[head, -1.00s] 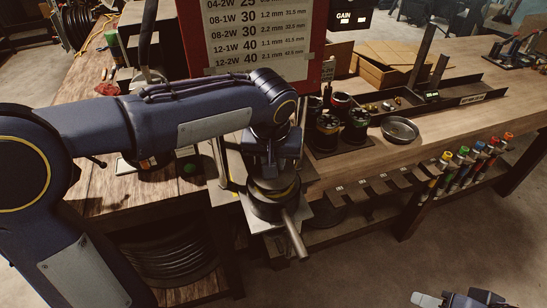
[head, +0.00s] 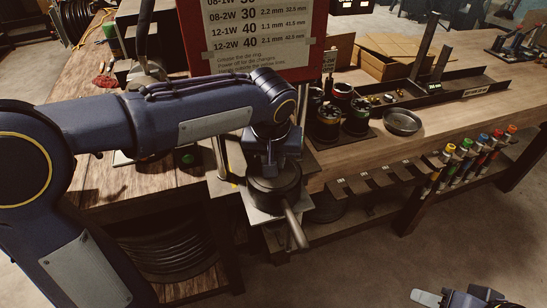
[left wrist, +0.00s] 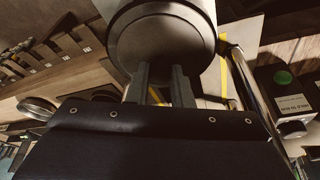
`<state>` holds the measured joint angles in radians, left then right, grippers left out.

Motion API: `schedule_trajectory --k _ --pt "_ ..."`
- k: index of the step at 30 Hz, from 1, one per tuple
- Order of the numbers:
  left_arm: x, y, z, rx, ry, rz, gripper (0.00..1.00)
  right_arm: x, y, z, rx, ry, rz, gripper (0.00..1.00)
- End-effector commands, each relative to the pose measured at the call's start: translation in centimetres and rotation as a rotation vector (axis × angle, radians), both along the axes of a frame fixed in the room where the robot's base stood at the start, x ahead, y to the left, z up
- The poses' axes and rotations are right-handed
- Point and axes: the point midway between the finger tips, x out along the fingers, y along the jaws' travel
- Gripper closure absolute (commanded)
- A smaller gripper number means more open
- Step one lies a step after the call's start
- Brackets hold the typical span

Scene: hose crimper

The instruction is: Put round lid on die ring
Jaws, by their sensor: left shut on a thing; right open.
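My left gripper (head: 272,160) points down over the crimper and is shut on the round lid (head: 274,186), a dark, wide disc. In the left wrist view, the fingers (left wrist: 160,85) meet the disc (left wrist: 162,42) at its near side. The lid sits over the crimper head, above a square metal plate (head: 258,212). The die ring is hidden below it, and I cannot tell whether the lid is fully seated. A metal lever (head: 295,228) sticks out toward the front. My right gripper (head: 458,298) is open and empty at the bottom right edge.
A sign board (head: 255,45) stands behind the crimper. Die holders (head: 340,122), a round metal dish (head: 402,122) and a parts tray (head: 392,100) are on the bench to the right. Colored-cap tools (head: 470,160) hang at the bench front.

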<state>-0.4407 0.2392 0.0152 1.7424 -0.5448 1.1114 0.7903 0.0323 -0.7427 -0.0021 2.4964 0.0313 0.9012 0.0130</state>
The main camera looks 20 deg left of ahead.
Motion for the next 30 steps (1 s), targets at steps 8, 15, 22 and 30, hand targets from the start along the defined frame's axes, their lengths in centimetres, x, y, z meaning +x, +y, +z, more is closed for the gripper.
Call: schedule_trajectory --k 8,15,22,30 --pt "0.0 0.0 0.0 0.0 0.0 0.0 0.55 0.0 0.0 0.0 0.0 0.0 0.0 0.59" --pt "0.0 0.0 0.2 0.0 -0.001 0.0 0.55 0.0 0.0 0.0 0.0 0.0 0.0 0.59" --pt "-0.9 -0.2 3.3 -0.002 -0.005 -0.002 0.55 0.0 0.0 -0.1 0.0 0.0 0.0 0.59" --pt "-2.1 -0.4 6.9 -0.001 -0.001 0.0 0.55 0.0 0.0 -0.1 0.0 0.0 0.0 0.59"
